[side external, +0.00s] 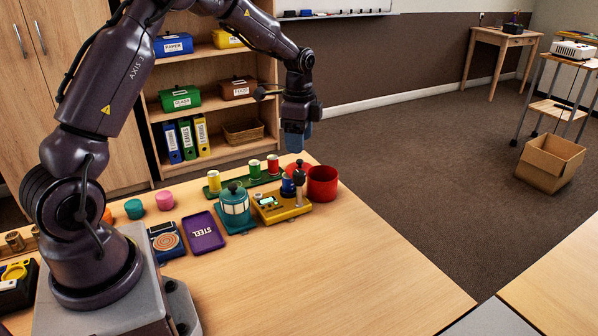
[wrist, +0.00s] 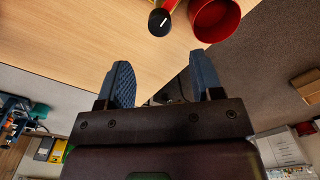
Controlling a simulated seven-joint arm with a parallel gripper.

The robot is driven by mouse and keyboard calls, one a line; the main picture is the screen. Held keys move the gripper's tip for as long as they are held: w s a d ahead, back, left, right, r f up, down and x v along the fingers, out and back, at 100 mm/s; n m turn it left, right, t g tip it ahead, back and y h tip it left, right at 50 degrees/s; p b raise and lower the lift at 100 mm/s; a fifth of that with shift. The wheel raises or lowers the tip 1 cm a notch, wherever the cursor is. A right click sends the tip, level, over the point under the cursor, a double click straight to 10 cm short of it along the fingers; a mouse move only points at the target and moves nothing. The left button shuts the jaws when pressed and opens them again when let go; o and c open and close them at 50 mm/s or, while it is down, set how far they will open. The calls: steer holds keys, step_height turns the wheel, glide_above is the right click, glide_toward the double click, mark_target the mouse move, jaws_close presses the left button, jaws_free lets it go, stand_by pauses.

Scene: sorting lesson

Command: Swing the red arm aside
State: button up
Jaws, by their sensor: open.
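A yellow device (side external: 281,207) with a small screen stands at the table's far edge, with a dark upright knob on its right side. A red part (side external: 297,168) shows behind it, partly hidden; I cannot tell its full shape. In the wrist view a red bar (wrist: 170,5) is cut off by the top edge, beside a black round knob (wrist: 159,22) with a white mark. My gripper (side external: 297,138) hangs above and beyond the device, clear of it. In the wrist view my gripper's two blue fingers (wrist: 163,82) are apart with nothing between them.
A red open pot (side external: 322,184) stands right of the device and shows in the wrist view (wrist: 215,18). A teal lantern-like vessel (side external: 235,205) and a green tray (side external: 245,181) with small coloured cylinders stand left. The table's front right is clear.

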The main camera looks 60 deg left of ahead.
mark_target(299, 173)
step_height(299, 173, down, 9)
steer(key=shift+f, duration=0.1)
stand_by(0.3)
steer(key=c, duration=0.9)
